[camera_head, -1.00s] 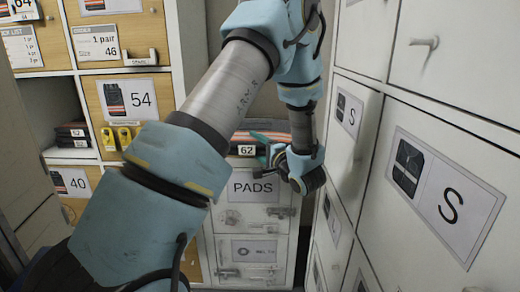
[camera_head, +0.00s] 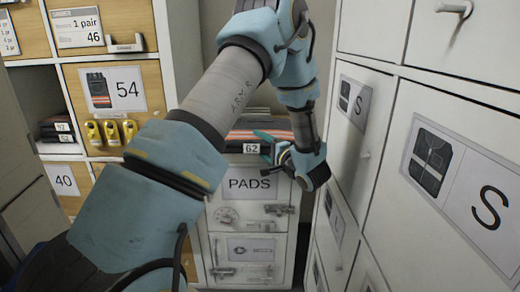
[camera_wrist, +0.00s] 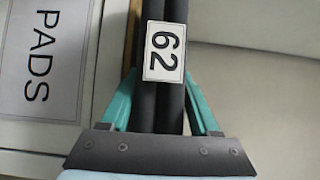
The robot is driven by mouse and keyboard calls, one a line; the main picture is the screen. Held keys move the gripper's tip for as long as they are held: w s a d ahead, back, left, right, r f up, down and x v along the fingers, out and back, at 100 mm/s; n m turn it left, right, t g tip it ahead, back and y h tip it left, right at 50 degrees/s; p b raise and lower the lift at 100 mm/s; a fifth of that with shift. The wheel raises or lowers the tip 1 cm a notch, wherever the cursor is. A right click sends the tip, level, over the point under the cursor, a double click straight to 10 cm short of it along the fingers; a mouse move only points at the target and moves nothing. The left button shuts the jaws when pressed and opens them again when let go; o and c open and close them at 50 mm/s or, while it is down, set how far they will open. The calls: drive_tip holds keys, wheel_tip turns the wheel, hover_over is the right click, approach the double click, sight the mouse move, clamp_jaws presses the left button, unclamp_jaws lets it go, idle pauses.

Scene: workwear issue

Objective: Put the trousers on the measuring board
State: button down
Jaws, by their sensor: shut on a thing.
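The folded dark trousers (camera_head: 262,135) with orange and grey stripes and a "62" label are at the top of the white PADS cabinet. I cannot tell whether they rest on it or are just above it. My gripper (camera_head: 267,148) is shut on their front edge. In the wrist view the teal fingers of my gripper (camera_wrist: 163,105) lie on either side of the dark folded layers of the trousers (camera_wrist: 172,22), by the label. The measuring board is not recognisable in these views.
The white PADS cabinet (camera_head: 227,241) stands below my gripper. Tall white lockers marked S (camera_head: 405,225) stand close on the right. A wooden shelf unit (camera_head: 72,82) on the left holds other folded garments (camera_head: 57,127) and yellow items (camera_head: 112,132).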

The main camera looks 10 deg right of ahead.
sight(268, 154)
drive_tip(key=shift+f, duration=0.75)
drive_tip(key=shift+f, duration=0.2)
drive_tip(key=shift+c, duration=0.6)
unclamp_jaws()
drive_tip(key=shift+r, duration=0.15)
drive_tip(key=v, duration=0.7)
drive_tip(key=shift+s+d, duration=0.1)
drive_tip(key=shift+s, duration=0.2)
